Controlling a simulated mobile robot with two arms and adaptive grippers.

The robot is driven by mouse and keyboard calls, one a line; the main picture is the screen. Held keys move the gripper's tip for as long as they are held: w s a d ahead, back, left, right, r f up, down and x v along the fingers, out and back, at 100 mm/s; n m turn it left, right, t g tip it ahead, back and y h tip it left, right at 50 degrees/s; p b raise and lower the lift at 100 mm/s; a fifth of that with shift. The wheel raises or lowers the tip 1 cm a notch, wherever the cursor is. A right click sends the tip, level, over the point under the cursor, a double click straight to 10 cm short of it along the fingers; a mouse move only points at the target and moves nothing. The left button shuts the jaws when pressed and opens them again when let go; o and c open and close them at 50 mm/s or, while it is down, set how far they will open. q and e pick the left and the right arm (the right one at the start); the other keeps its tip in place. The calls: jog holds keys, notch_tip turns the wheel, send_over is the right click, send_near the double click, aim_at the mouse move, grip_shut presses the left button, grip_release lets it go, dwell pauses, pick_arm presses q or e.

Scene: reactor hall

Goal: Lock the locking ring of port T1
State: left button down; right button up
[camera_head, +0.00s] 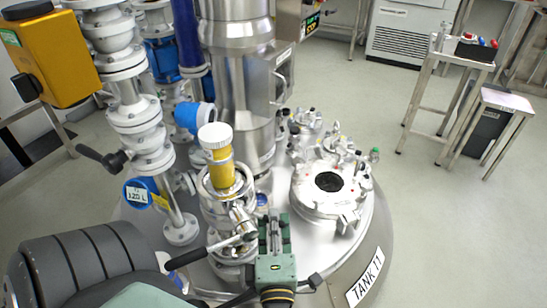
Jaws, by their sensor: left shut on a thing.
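A yellow container (222,175) with a white ribbed cap (215,136) stands upright on a metal port on the tank lid, left of centre. I take this port to be T1, but I see no readable label on it. Its metal locking ring (238,212) is around the port below the container. A lever with a dark grip (186,259) reaches from the port to the lower left. My green left gripper (269,222) is right beside the port, shut on a part of the locking ring. The held part is mostly hidden between the fingers. My right gripper is out of view.
A round flanged hatch (325,192) with clamps is on the lid to the right. The "TANK T1" plate (364,278) is on the tank's side. Valves and pipes (133,110) stand close at left; a steel column (239,80) rises behind.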

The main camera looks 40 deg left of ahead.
pick_arm(q)
jog(key=shift+f, duration=0.1)
jog(key=c, duration=1.8)
grip_release()
jog(key=shift+s, duration=0.1)
jog(key=v, duration=1.2)
